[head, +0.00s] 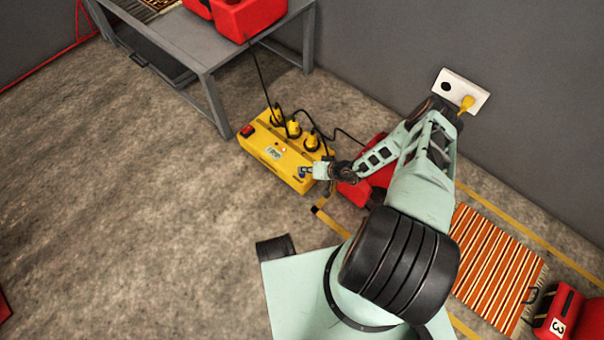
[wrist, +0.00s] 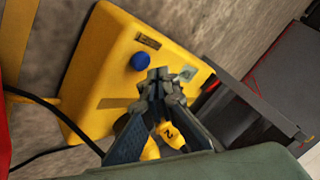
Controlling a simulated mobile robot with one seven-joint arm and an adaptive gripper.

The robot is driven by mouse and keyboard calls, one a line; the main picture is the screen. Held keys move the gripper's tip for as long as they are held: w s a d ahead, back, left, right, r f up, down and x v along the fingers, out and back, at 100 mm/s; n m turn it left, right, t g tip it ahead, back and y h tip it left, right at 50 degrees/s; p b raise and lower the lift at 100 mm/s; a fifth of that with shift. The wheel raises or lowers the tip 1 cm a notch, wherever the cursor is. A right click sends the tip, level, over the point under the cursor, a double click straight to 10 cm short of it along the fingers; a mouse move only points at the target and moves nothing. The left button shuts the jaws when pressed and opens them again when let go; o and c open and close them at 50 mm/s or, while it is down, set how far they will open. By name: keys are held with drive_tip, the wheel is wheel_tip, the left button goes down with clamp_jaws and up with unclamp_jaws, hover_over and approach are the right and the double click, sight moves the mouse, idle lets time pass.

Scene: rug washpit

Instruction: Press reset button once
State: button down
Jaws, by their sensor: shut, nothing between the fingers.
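The yellow power box (head: 262,150) lies on the floor near the table leg, with black-and-yellow plugs along its back. A round blue button (wrist: 141,61) stands out from its face, beside a small label plate (wrist: 148,41) whose writing I cannot read. My gripper (wrist: 160,78) is shut and empty, its fingertips over the box face just beside the blue button in the picture. Whether they touch the box is not clear. In the head view my gripper (head: 305,172) is at the box's right end, close to the button.
A grey table (head: 215,55) stands behind the box. A wall socket (head: 462,90) with a yellow plug is on the grey wall. A red case lies partly hidden behind my arm. A striped rug (head: 490,265) lies right. Open floor is left.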

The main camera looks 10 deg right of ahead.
sight(304, 175)
drive_tip(key=shift+f, duration=0.1)
idle(0.4)
drive_tip(key=shift+f, duration=0.35)
drive_tip(key=shift+f, duration=0.45)
idle(0.5)
idle(0.4)
drive_tip(key=shift+r+p, duration=0.9)
drive_tip(key=shift+p, duration=0.2)
wheel_tip(304, 175, up, 5)
drive_tip(key=p, duration=0.6)
drive_tip(key=shift+r, duration=0.1)
